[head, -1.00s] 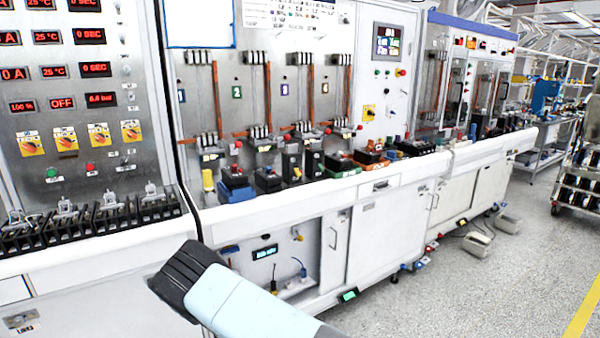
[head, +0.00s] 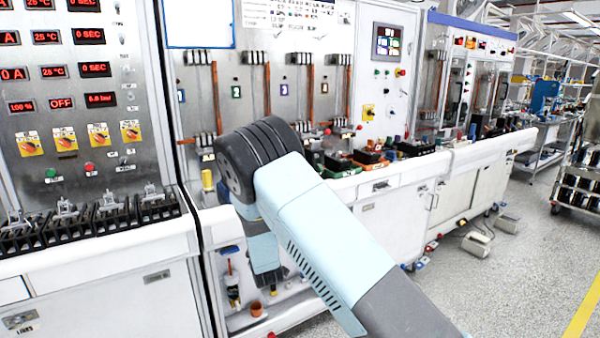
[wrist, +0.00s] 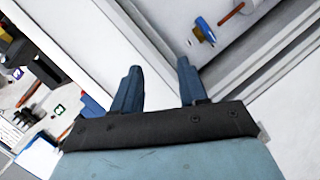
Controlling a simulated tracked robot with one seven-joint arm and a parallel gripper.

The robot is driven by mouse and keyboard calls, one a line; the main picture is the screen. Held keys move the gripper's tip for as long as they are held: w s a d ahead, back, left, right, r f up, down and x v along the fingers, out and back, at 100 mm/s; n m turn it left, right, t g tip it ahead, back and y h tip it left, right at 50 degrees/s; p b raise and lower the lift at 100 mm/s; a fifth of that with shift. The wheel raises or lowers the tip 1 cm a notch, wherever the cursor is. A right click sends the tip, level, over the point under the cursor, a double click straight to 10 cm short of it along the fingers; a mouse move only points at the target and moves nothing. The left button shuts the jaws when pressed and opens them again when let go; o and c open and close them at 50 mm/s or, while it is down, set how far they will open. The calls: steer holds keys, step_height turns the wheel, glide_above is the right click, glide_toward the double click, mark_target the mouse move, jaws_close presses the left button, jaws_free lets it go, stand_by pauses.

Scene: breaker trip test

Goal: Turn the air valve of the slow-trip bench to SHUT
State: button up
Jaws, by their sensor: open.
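My gripper (wrist: 158,72) shows in the wrist view with its two blue fingers apart and nothing between them. Beyond the fingertips, a small blue fitting with a brass part (wrist: 204,32) sits on a grey surface, apart from the gripper. It may be the air valve, but I cannot read its position. In the head view my arm crosses the middle bench (head: 385,187) and hides part of its open lower bay. No valve label is legible.
Left of the arm stands a panel with red readouts (head: 95,69). Grey boxes (head: 477,243) lie on the floor at right. The aisle floor there is mostly clear.

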steer(key=s+d+r+m+g+h, duration=0.1)
steer(key=d+r+m+g+h, duration=0.15)
steer(key=d+r+m, duration=0.75)
steer(key=s+d+r+g, duration=0.1)
steer(key=s+d+r, duration=0.25)
steer(key=r, duration=0.25)
steer(key=s+d+r+n, duration=0.1)
steer(key=s+d+r, duration=0.1)
steer(key=d+r, duration=0.3)
steer(key=s+d+r+g, duration=0.1)
steer(key=s+d+r, duration=0.25)
steer(key=r, duration=0.25)
steer(key=s+d+r+m+g, duration=0.1)
steer(key=s+d+r+m, duration=0.1)
steer(key=s+d+r, duration=0.4)
steer(key=s+d+r+m+g, duration=0.1)
steer(key=s+d, duration=0.3)
steer(key=s, duration=0.5)
steer(key=s+d+m+g+h, duration=0.1)
steer(key=s+d+m, duration=0.1)
steer(key=s, duration=0.8)
steer(key=s+d+r+m+g, duration=0.1)
steer(key=s+d, duration=0.3)
steer(key=s, duration=0.5)
steer(key=shift+s+d+r+m+h, duration=0.15)
steer(key=shift+s+d+m+h, duration=0.15)
steer(key=shift+m, duration=0.2)
